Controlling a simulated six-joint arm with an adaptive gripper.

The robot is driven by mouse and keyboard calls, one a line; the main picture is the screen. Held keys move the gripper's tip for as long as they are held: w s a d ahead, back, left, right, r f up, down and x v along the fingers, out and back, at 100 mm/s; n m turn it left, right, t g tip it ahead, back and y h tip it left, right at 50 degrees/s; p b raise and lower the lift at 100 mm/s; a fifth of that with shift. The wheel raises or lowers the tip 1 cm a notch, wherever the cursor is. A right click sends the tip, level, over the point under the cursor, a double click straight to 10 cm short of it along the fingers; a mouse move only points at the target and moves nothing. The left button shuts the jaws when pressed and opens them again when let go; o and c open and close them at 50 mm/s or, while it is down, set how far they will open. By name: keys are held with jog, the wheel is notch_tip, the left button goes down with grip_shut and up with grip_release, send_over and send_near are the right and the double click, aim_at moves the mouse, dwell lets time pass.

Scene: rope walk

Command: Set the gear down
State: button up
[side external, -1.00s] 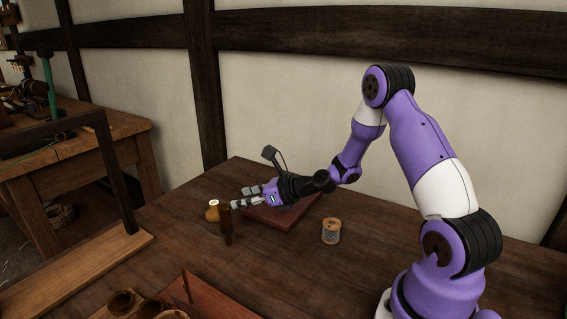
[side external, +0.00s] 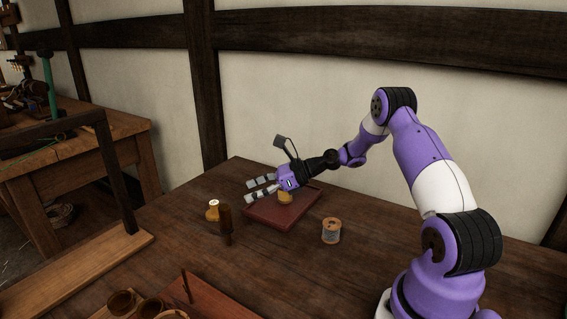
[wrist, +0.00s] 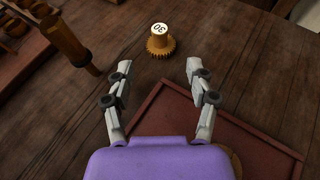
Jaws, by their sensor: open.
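The gear (side external: 212,210) stands upright on the bare table, left of the dark red board. In the wrist view it is a brass-coloured toothed piece (wrist: 160,44) with a white top marked 30. My gripper (side external: 249,190) is raised to the right of the gear, with its fingers pointing towards it. In the wrist view the open fingers (wrist: 158,70) are spread apart with nothing between them, and the gear is beyond their tips, clear of both.
A dark wooden-handled tool (side external: 225,222) stands close beside the gear. The red board (side external: 272,216) lies under my gripper, with a yellowish piece (side external: 285,197) on it, partly hidden. A spool (side external: 331,231) stands right. Bowls (side external: 122,302) are at front left.

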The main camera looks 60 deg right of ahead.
aim_at(215, 209)
jog(key=x, duration=1)
jog(key=shift+f, duration=0.25)
jog(key=shift+s, duration=0.1)
grip_shut()
